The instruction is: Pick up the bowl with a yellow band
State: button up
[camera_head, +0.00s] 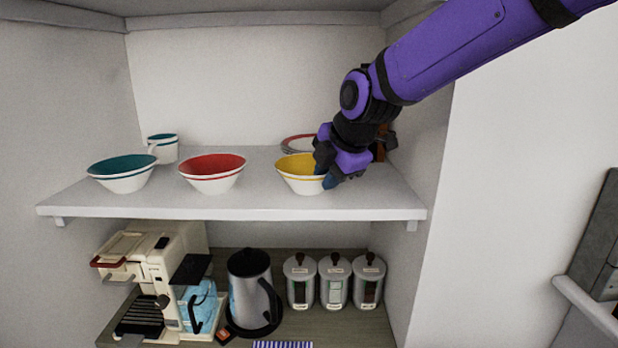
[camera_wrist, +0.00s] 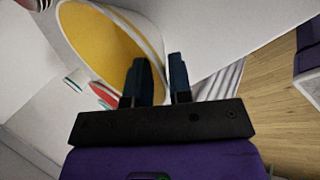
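The bowl with a yellow band, white outside and yellow inside (camera_head: 297,165), stands upright on the shelf, right of the other bowls. My gripper (camera_head: 328,180) is at its right side and partly covers that edge. In the wrist view, the bowl's yellow inside (camera_wrist: 95,45) fills the upper left. My gripper's fingers (camera_wrist: 160,80) are apart, with the bowl's rim seen between them. One finger overlaps the yellow inside and the other is on the outer side. A gap shows between them, so the gripper looks open.
A red bowl (camera_head: 213,172) and a teal bowl (camera_head: 122,172) stand left on the same shelf (camera_head: 240,205). A teal-rimmed mug (camera_head: 163,147) and stacked plates (camera_head: 297,143) are behind. The cabinet's right wall (camera_head: 428,150) is close to my arm. Below are a coffee machine, kettle and canisters (camera_head: 334,282).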

jog(key=shift+x, duration=1.15)
grip_shut()
